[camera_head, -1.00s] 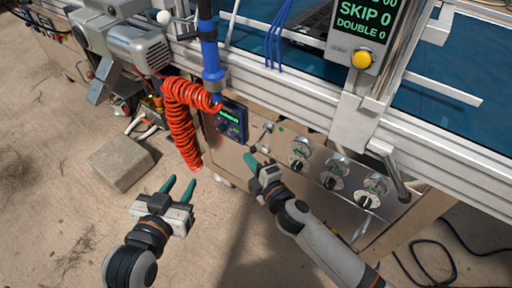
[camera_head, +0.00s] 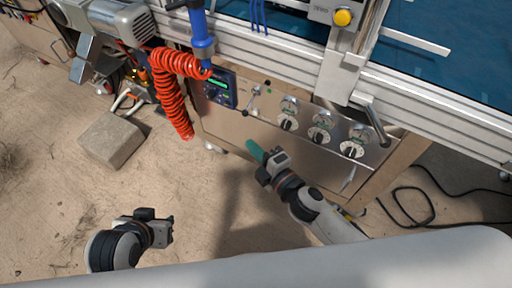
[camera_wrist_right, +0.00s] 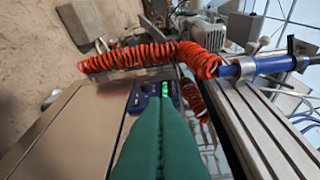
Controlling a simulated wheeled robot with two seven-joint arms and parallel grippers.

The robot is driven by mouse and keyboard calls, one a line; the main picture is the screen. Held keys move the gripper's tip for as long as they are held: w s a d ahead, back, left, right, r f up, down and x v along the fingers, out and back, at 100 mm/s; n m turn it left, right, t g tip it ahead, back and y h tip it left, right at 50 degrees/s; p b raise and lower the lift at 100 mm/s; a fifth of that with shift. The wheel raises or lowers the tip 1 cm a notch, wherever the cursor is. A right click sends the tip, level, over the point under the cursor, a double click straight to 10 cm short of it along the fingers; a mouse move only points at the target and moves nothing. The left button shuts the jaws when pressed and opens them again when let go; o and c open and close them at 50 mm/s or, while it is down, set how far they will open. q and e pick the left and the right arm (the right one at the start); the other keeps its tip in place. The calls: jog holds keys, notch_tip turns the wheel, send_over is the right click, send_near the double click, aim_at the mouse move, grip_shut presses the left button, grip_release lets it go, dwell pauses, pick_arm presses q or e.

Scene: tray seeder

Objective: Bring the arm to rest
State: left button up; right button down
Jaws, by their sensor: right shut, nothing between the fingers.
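My right gripper (camera_head: 256,151) has green fingers pressed together with nothing between them. It hangs in front of the machine's metal control panel (camera_head: 330,150), below the row of knobs, apart from them in the head view. In the right wrist view the shut green fingers (camera_wrist_right: 160,135) point toward the blue control box (camera_wrist_right: 140,96) with the green display. My left gripper (camera_head: 158,229) is low on the left above the sandy floor. Its fingers do not show, so its opening is hidden.
The blue control box (camera_head: 217,88) sits left of several knobs. A coiled red hose (camera_head: 172,95) hangs beside it. A grey block (camera_head: 112,139) lies on the floor. A black cable (camera_head: 408,206) lies at the right. The floor between my grippers is clear.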

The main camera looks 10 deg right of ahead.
jog(key=shift+s+d, duration=0.2)
jog(key=shift+s, duration=0.1)
dwell(0.4)
